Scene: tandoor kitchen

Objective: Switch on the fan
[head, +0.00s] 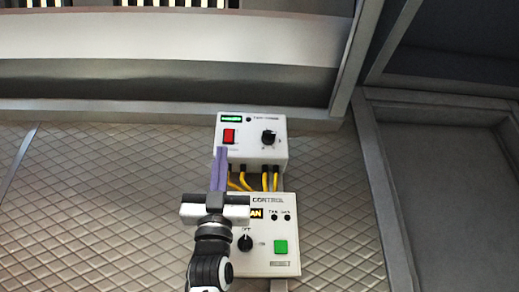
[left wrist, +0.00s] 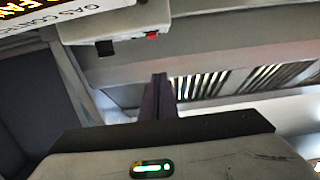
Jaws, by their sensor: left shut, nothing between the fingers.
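A white control box (head: 253,155) on the wall carries a red rocker switch (head: 229,136), a black knob (head: 269,137) and a small green-lit display (head: 231,119). Its label is too small to read surely. The red switch also shows in the left wrist view (left wrist: 152,36), on the box (left wrist: 112,29). My left gripper (head: 221,151) is shut and empty, its purple fingers pointing up with the tips just below the red switch in the head view. In the left wrist view the fingertips (left wrist: 159,76) look apart from the box. My right gripper is not in view.
Below is a larger white control panel (head: 270,262) with an orange display, a black knob (head: 245,243) and a green button (head: 281,247); my gripper hides part of it. Yellow cables (head: 268,181) join the boxes. A metal hood (head: 170,85) hangs above the quilted wall (head: 120,200).

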